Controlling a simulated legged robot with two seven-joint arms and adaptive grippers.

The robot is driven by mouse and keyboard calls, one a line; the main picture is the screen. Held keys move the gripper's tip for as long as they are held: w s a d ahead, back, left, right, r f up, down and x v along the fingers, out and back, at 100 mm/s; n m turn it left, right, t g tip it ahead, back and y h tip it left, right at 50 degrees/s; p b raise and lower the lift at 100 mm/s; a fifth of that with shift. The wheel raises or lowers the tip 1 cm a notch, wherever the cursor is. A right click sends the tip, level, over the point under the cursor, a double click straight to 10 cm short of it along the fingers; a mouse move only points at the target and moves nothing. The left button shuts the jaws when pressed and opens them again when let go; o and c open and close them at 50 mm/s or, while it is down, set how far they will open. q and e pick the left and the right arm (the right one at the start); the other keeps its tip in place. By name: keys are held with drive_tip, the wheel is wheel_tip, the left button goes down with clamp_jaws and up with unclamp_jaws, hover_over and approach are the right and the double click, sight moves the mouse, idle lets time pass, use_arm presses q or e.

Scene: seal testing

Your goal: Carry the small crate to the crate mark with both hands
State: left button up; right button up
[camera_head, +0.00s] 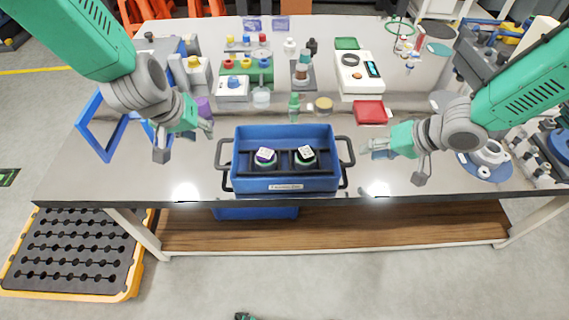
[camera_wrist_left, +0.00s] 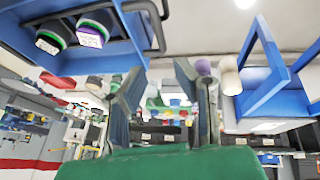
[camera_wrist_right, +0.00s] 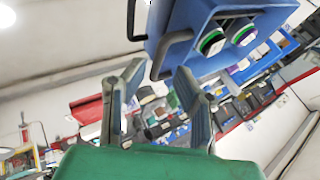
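The small blue crate (camera_head: 286,185) stands on the grey table near its front edge, with a black handle loop at each end. My left gripper (camera_head: 185,141) is open and empty, to the left of the crate. My right gripper (camera_head: 396,165) is open and empty, to the right of it. Both are apart from the handles. The crate also shows in the left wrist view (camera_wrist_left: 110,62) and the right wrist view (camera_wrist_right: 188,55). I cannot make out a crate mark.
A blue open frame (camera_head: 92,135) stands at the table's left. Behind the crate are a green bottle (camera_head: 294,108), a brown-topped jar (camera_head: 324,105) and a red tray (camera_head: 369,111). A blue round fixture (camera_head: 488,162) is at the right. Bare tabletop lies left and right of the crate.

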use_arm(q)
drive_tip(key=shift+d, duration=0.15)
use_arm(e)
drive_tip(key=v, duration=0.5)
drive_tip(key=shift+d, duration=0.25)
use_arm(q)
drive_tip(key=o, duration=1.7)
drive_tip(key=shift+p+v, duration=3.8)
drive_tip(key=shift+v, duration=0.75)
use_arm(e)
wheel_tip(320, 180, up, 8)
drive_tip(key=shift+f, duration=0.25)
